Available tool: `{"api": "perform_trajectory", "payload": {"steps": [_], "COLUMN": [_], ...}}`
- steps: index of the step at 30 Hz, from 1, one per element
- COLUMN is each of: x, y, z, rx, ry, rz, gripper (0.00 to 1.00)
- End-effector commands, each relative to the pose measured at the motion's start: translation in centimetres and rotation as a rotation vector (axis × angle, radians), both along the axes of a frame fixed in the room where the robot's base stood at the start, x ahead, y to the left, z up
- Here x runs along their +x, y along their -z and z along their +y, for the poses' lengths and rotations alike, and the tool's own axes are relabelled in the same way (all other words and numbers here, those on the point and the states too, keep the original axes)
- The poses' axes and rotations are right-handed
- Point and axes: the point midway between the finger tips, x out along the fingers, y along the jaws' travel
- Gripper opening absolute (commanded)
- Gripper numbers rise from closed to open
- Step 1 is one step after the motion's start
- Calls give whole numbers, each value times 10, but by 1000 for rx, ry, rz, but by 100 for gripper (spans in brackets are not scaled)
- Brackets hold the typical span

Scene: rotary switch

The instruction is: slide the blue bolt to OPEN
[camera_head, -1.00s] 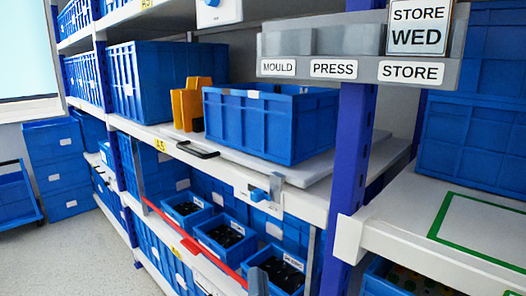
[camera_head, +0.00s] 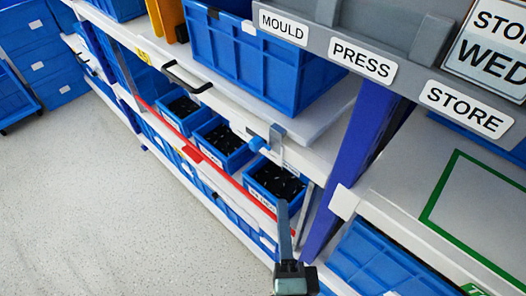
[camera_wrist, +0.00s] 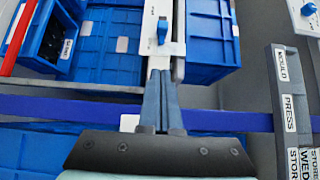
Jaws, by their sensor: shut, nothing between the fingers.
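The blue bolt (camera_head: 257,143) sits on the white front edge of the middle shelf, just left of an upright grey metal piece (camera_head: 277,138). In the wrist view the blue bolt (camera_wrist: 162,31) stands on a white plate (camera_wrist: 154,62) with small marks I cannot read. My gripper (camera_head: 283,205) is below the bolt and slightly right of it in the head view, its fingers together and empty. In the wrist view my gripper (camera_wrist: 160,74) points toward the plate, its fingertips apart from the bolt in the picture. I cannot tell the depth between them.
A red rail (camera_head: 200,155) runs in front of several small blue bins. A black handle (camera_head: 187,78) sticks out left of the bolt. A blue upright post (camera_head: 350,158) stands to the right. A second blue knob (camera_wrist: 309,9) shows in the wrist view. The floor at left is clear.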

Motion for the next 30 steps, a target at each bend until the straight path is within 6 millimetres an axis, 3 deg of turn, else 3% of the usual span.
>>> {"api": "perform_trajectory", "payload": {"steps": [16,22,30], "x": [88,103,111], "y": [-3,-3,-1], "z": [1,19,28], "rx": [-1,-1,-2], "ry": [0,2,1], "rz": [-3,-1,-1], "gripper": [0,0,0]}}
